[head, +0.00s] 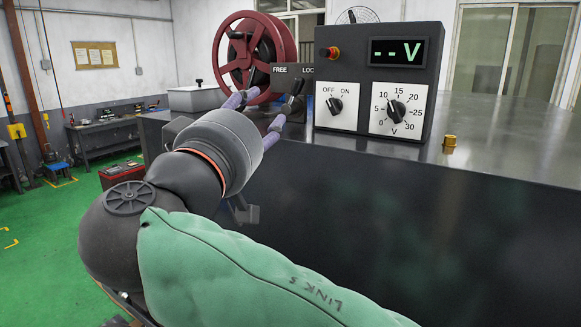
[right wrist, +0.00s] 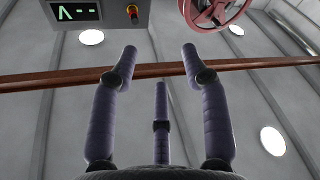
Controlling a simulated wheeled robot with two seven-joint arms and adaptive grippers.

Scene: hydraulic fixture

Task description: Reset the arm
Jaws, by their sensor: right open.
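My right arm comes in from the bottom of the head view. Its gripper (head: 262,110) has its purple-grey fingers spread and empty, in front of the red reel (head: 230,52) and left of the control box (head: 425,75). In the right wrist view the right gripper (right wrist: 160,62) has two fingers apart and a third between them, with nothing held. The reel (right wrist: 212,10) and the box (right wrist: 75,10) show at the top of that view. My left gripper is in neither view.
The box carries a display reading "--V", a red button (head: 329,52), an OFF/ON knob (head: 334,105) and a voltage dial (head: 397,109). A brass piece (head: 449,141) stands on the dark bench (head: 510,150). A grey lidded box (head: 195,98) is left of the reel.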

